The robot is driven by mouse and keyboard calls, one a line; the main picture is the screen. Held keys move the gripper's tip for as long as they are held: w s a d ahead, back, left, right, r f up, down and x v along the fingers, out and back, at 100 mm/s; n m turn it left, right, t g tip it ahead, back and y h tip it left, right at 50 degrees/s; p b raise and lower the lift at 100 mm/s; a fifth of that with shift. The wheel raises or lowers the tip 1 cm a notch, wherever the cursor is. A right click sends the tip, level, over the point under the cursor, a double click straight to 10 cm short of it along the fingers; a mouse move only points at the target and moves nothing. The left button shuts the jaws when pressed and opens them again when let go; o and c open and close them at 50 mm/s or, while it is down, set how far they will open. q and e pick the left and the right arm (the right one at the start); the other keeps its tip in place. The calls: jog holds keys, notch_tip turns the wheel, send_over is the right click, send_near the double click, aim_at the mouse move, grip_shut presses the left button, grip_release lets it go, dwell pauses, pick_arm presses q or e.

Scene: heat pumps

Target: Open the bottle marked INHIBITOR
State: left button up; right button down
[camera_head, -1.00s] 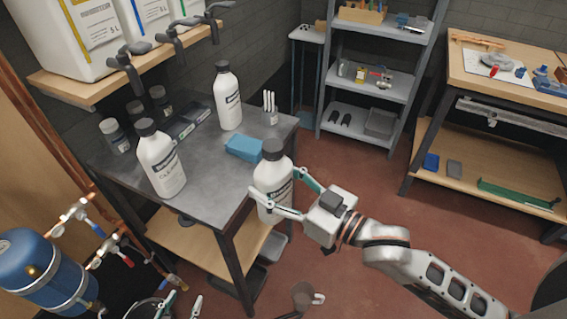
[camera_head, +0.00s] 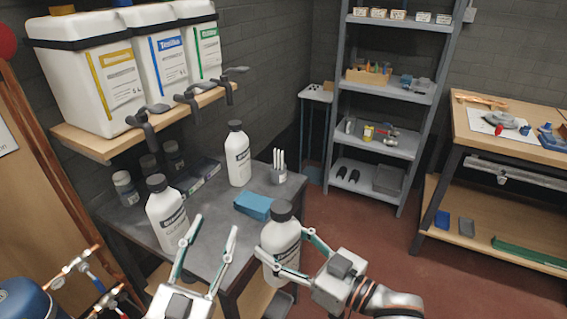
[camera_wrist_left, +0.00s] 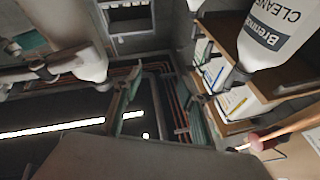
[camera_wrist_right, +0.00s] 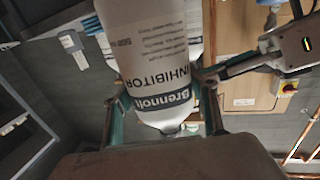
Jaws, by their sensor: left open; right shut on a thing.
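The INHIBITOR bottle (camera_head: 280,236) is white with a dark cap (camera_head: 281,210) and stands upright in the head view. Its label (camera_wrist_right: 165,80) reads INHIBITOR, upside down, in the right wrist view. My right gripper (camera_head: 284,248) is shut around the bottle body, holding it by the table's front right edge. My left gripper (camera_head: 216,225) is open and empty, to the left of the held bottle and apart from it. In the right wrist view, part of my left gripper shows at the right.
A similar CLEANER bottle (camera_head: 167,216) stands on the dark table (camera_head: 215,200), close behind my left gripper. Another white bottle (camera_head: 237,157), a blue block (camera_head: 254,206) and a pen cup (camera_head: 279,175) stand farther back. A shelf (camera_head: 75,140) with canisters and taps overhangs the left.

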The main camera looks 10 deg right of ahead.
pick_arm(q)
jog(key=s+d+r+m+g+h, duration=0.3)
jog(key=d+r+m+g+h, duration=0.55)
jog(key=m, duration=0.55)
jog(key=s+d+r+m+g+h, duration=0.4)
jog(key=d+r+m+g+h, duration=0.5)
jog(key=m, duration=0.5)
jog(key=s+d+m+g+y, duration=0.55)
jog(key=m+g, duration=0.25)
jog(key=m, duration=0.5)
jog(key=s+d+m+g+y, duration=0.4)
jog(key=s+m+g+y, duration=0.3)
jog(key=m, duration=0.5)
jog(key=m+t+y, duration=1.2)
jog(key=m+y, duration=0.2)
jog(key=y, duration=0.1)
send_over(283, 206)
jog(key=shift+s+d+f, duration=0.1)
jog(key=shift+d+f, duration=0.1)
jog(key=shift+f, duration=1.05)
jog(key=shift+a, duration=0.15)
jog(key=shift+f, duration=3.85)
